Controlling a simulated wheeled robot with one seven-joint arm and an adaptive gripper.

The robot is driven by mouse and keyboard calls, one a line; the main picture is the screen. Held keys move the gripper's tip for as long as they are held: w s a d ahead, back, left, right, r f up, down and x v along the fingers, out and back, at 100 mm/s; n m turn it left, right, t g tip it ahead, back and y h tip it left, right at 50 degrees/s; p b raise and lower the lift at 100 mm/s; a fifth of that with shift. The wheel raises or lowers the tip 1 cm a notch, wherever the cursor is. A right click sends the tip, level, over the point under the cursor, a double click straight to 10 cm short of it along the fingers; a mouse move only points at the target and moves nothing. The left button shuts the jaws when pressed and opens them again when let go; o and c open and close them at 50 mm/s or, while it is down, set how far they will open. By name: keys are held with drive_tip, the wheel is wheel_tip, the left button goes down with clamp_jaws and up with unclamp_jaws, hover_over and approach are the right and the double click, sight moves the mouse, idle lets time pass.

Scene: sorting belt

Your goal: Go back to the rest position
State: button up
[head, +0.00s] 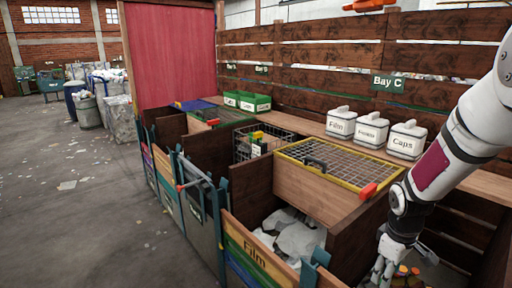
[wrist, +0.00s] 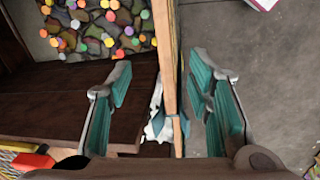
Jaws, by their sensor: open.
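My gripper (head: 384,270) is low at the right of the head view, at the end of my white arm, near the rightmost bay. In the wrist view my gripper (wrist: 160,72) has its two teal-padded fingers spread wide, with nothing held between them. The thin edge of a wooden bay wall (wrist: 166,50) runs through the gap between the fingers in the picture. I cannot tell how far below the fingertips it is. Coloured bottle caps (wrist: 92,22) lie in a bay to the left of that wall.
The Film bay (head: 255,255) holds crumpled white film (head: 296,236). A yellow-framed mesh lid (head: 335,163) with a red-orange latch is beside my arm. White canisters (head: 371,130) stand on the shelf below the Bay C sign (head: 388,84). Open concrete floor (head: 75,215) lies left.

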drive_tip(key=s+a+r+m+t, duration=0.15)
drive_tip(key=a+r, duration=0.25)
drive_tip(key=r, duration=0.7)
drive_tip(key=s+a+r+m+t, duration=0.1)
drive_tip(key=s+a+r+m, duration=0.1)
drive_tip(key=s+a+r, duration=0.4)
drive_tip(key=s+a+r+m+t+y, duration=0.1)
drive_tip(key=s+a+r+m+t, duration=0.1)
drive_tip(key=s+a+r, duration=0.3)
drive_tip(key=s+r, duration=0.3)
drive_tip(key=s, duration=0.4)
drive_tip(key=shift+a+r+m, duration=0.2)
drive_tip(key=shift+a+m, duration=0.15)
